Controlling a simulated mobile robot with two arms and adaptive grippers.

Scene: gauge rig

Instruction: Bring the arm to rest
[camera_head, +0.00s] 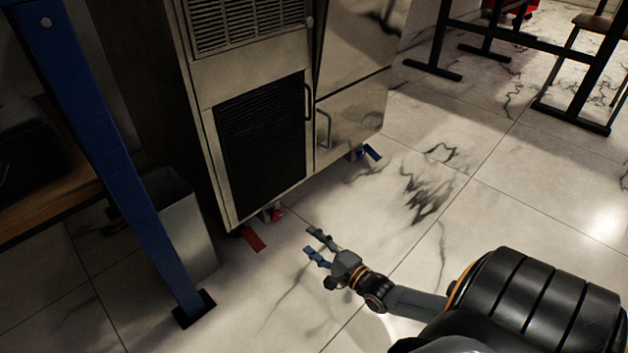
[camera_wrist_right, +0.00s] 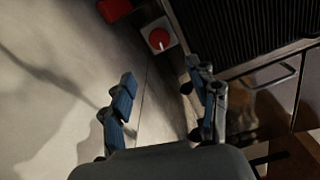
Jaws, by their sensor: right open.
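My right gripper (camera_head: 316,248) is open and empty in the head view, held out in front of the metal cabinet (camera_head: 205,120). Its two blue-padded fingers stand apart, and they also show in the right wrist view (camera_wrist_right: 165,105). Nothing is between the fingers. The right arm comes in from the lower right. In the wrist view a round red knob (camera_wrist_right: 159,39) on a pale plate lies beyond the fingers. In the head view small red parts show low at the cabinet's base. My left gripper is not in view.
A blue post (camera_head: 110,150) and a grey bin (camera_head: 182,225) stand left of the cabinet. A red tab (camera_head: 254,239) and a blue tab (camera_head: 372,152) stick out near the floor. Black table legs (camera_head: 590,75) are at the upper right. The marble floor (camera_head: 470,200) between is clear.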

